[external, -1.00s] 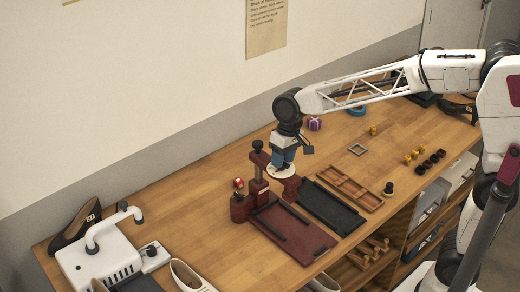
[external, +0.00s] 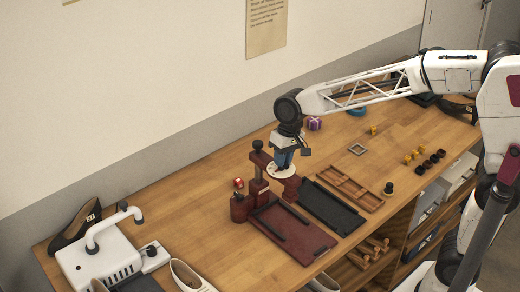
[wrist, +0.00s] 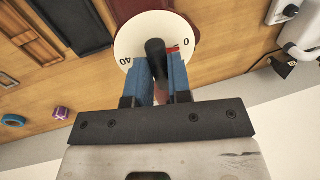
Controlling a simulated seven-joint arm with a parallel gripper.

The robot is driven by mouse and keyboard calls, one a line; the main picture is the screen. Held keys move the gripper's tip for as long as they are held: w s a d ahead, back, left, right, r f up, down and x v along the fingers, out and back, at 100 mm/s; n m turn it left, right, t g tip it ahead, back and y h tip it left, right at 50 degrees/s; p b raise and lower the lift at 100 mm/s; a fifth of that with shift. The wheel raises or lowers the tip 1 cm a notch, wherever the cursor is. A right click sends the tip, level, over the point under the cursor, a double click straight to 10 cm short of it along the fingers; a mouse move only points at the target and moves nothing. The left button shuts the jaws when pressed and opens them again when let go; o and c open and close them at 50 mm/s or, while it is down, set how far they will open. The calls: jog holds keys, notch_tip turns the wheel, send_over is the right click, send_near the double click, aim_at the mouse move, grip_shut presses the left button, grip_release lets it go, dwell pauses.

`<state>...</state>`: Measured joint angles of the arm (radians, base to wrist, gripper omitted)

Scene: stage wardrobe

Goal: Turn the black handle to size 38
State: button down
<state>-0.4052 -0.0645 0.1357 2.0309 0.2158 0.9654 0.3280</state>
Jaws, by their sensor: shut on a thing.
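The white round dial (wrist: 128,40) shows in the wrist view, with "40" at its left edge, "0" at its right and a red mark right of centre. The black handle (wrist: 155,48) stands over the middle of the dial, between the blue fingers of my gripper (wrist: 160,64), which is shut on it. In the external view my gripper (external: 283,164) points down onto the white dial (external: 277,173) on the dark red stand. The handle is hidden there by the fingers. I cannot read which size it points to; the scale near the fingers is partly covered.
A dark red plate (external: 297,243), a black tray (external: 331,208) and a wooden divided tray (external: 343,187) lie in front of the dial. A white machine (external: 104,264) stands far left.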

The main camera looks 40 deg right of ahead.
jog(key=m+t, duration=0.1)
jog(key=m, duration=0.4)
jog(key=shift+a+m, duration=0.1)
jog(key=shift+m, duration=0.2)
jog(key=m+h, duration=0.1)
jog(key=m, duration=0.4)
jog(key=shift+s+a+m+t, duration=0.1)
jog(key=shift+a+m+t, duration=0.05)
jog(key=shift+m+t, duration=0.25)
jog(key=m+h, duration=0.1)
jog(key=m, duration=0.4)
jog(key=shift+a+m, duration=0.1)
jog(key=shift+m, duration=0.3)
jog(key=m+h, duration=0.1)
jog(key=m, duration=0.4)
jog(key=c, duration=1.1)
grip_release()
jog(key=shift+o, duration=0.2)
jog(key=shift+r, duration=0.15)
notch_tip(320, 180, up, 7)
jog(key=s, duration=0.1)
jog(key=shift+a+r, duration=0.2)
jog(key=shift+a, duration=0.15)
